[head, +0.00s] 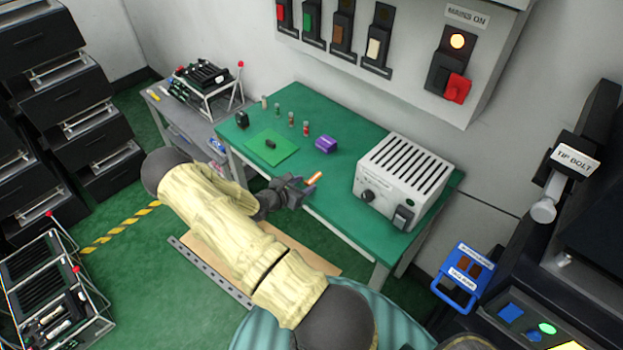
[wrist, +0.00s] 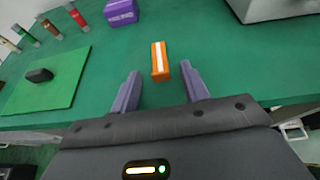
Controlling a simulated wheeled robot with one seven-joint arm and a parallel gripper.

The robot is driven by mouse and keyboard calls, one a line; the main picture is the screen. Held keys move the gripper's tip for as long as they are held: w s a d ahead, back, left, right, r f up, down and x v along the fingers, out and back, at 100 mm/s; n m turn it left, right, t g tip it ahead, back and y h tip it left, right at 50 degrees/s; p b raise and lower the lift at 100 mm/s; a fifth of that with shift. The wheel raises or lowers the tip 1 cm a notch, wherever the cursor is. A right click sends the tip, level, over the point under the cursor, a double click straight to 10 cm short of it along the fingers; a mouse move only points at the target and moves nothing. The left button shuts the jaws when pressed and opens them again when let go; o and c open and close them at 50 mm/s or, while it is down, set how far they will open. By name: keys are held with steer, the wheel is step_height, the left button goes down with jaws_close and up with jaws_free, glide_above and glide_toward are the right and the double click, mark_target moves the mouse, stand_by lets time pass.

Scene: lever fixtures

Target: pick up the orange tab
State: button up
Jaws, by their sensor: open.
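The orange tab (wrist: 160,62) has a white stripe along its top. In the wrist view it lies on the green table (wrist: 225,75), just beyond and between the tips of my open gripper (wrist: 160,80). The jaws are apart and empty. In the head view the orange tab (head: 314,178) shows near the table's front edge, just ahead of my gripper (head: 303,187). The gripper reaches in over that edge from the left.
A purple block (head: 326,145) and a grey vented box (head: 404,178) stand on the table, with several small bottles behind. A black piece (head: 271,143) lies on a light green mat (head: 285,155) left of the tab. Bare table surrounds the tab.

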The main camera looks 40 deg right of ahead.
stand_by(0.4)
jaws_close()
steer(key=shift+r, duration=0.1)
step_height(320, 180, up, 10)
steer(key=b, duration=0.2)
stand_by(0.5)
stand_by(0.5)
